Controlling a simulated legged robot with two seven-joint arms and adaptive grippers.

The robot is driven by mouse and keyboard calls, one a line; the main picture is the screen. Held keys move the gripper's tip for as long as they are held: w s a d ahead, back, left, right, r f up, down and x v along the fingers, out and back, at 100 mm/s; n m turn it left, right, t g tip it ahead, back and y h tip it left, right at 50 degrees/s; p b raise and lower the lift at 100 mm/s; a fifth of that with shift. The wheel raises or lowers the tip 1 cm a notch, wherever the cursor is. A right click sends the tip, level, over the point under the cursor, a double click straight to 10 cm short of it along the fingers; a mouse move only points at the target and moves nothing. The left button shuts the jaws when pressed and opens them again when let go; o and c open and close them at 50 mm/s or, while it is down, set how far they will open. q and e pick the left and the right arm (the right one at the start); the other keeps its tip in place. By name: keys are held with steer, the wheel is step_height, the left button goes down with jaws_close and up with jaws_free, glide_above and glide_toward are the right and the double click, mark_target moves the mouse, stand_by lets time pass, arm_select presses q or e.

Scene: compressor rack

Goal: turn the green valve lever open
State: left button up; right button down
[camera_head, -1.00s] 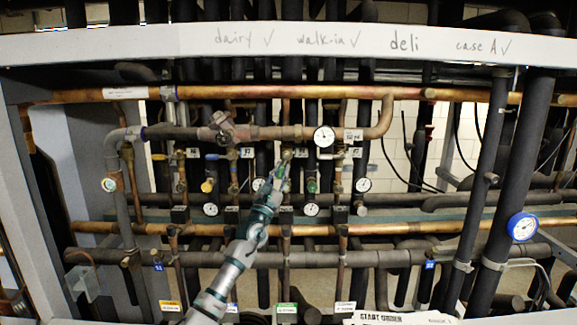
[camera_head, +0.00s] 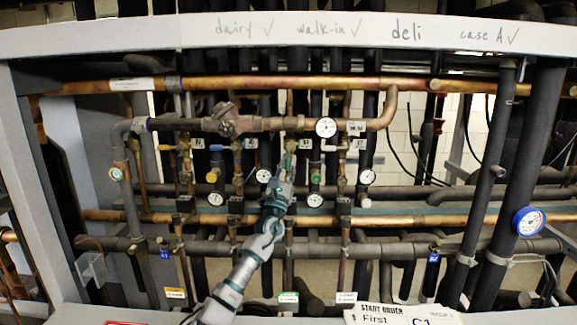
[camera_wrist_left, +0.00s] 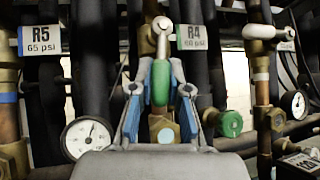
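The green valve lever (camera_wrist_left: 160,82) hangs down from a silver pivot ball in the left wrist view, near the R4 label. My left gripper (camera_wrist_left: 160,88) has its fingers on either side of the lever, with the pads close against it; no clear gap shows. In the head view my left gripper (camera_head: 287,160) reaches up to the middle valve of the rack and hides most of that lever (camera_head: 290,145). My right gripper is not in view.
Gauges (camera_wrist_left: 87,138) and a green knob (camera_wrist_left: 230,124) flank the gripper. Pipes (camera_head: 350,248) crowd all around.

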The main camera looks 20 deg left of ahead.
arm_select(q)
steer(key=o, duration=0.4)
steer(key=shift+s+r, duration=0.2)
steer(key=shift+r, duration=0.15)
steer(key=shift+s+d, duration=0.1)
steer(key=shift+s, duration=0.15)
steer(key=shift+w+r, duration=0.25)
steer(key=shift+r, duration=0.05)
step_height(320, 180, up, 9)
steer(key=shift+s+r, duration=0.1)
steer(key=shift+r, duration=0.05)
